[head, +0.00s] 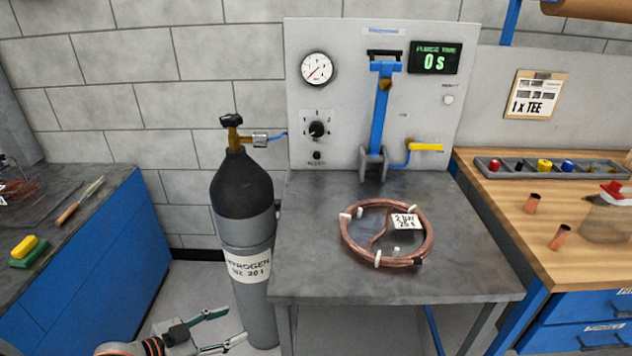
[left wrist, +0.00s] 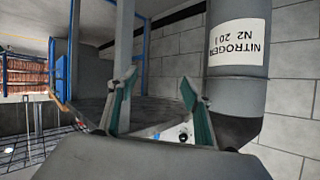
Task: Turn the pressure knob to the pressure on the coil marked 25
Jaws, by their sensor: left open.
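The pressure knob (head: 316,129) is a round black knob on the grey panel, on a white plate with small numbers around it; its exact setting is too small to tell. The copper coil (head: 347,241) lies on the grey bench below the panel. Its white tag (head: 405,222) appears to read "2 bar" and "25 s". My left gripper (head: 236,325) is low at the bottom, in front of the gas cylinder, well below and left of the knob. It is open and empty; its fingers also show apart in the left wrist view (left wrist: 158,82). My right gripper is not in view.
A nitrogen cylinder (head: 243,190) stands left of the grey bench (head: 310,270), close to my left gripper. The panel (head: 345,85) also carries a gauge (head: 319,69), a blue lever (head: 381,110), a yellow-handled valve (head: 426,147) and a display (head: 435,58) reading 0 s.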

